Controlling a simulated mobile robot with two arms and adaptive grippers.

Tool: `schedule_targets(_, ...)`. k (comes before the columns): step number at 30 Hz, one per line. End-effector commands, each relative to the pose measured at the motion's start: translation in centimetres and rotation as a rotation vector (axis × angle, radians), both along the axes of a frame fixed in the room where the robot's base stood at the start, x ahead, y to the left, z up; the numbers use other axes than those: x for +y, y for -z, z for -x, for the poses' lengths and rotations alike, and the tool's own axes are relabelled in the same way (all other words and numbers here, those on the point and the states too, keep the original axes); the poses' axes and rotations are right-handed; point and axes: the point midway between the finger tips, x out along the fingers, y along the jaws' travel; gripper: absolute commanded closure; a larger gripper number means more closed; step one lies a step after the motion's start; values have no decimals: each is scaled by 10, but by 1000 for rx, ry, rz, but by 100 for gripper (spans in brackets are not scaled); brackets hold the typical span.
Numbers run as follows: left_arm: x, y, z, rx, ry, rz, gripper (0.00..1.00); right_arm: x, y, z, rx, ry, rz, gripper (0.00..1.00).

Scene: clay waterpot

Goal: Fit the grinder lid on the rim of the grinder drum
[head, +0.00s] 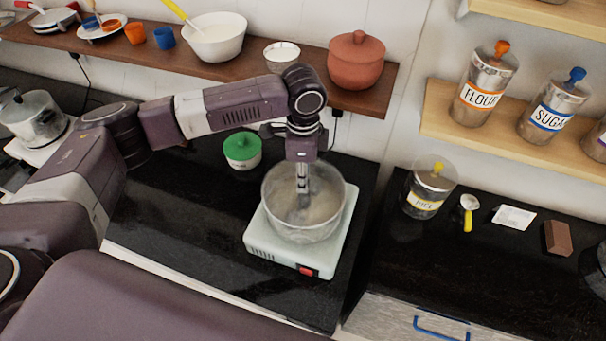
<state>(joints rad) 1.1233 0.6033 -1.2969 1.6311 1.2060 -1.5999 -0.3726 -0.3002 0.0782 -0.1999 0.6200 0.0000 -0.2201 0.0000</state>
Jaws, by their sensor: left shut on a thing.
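The grinder has a pale base with a red switch on its front, and a round grey drum (300,232) stands on top of it. My left gripper (303,198) points straight down over the middle of the drum and is shut on the grinder lid. The lid (325,192) looks clear or greyish and blends with the drum's round opening. My fingers cover its middle, where the grip is. I cannot tell whether its edge touches the drum's rim or is a little above it. My right gripper is out of view.
Above and behind is a wooden shelf with a white bowl (217,38) and a clay pot (356,62).

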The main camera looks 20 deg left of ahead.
Motion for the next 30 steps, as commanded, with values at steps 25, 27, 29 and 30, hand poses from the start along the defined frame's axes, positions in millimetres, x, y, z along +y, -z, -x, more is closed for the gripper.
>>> schedule_targets(25, 0, 1, 0, 0, 0, 0, 50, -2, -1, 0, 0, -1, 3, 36)
schedule_targets(27, 0, 1, 0, 0, 0, 0, 42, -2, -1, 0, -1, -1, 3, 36)
schedule_targets(29, 0, 1, 0, 0, 0, 0, 42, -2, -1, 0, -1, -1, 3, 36)
schedule_targets(30, 0, 1, 0, 0, 0, 0, 42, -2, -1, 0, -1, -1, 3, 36)
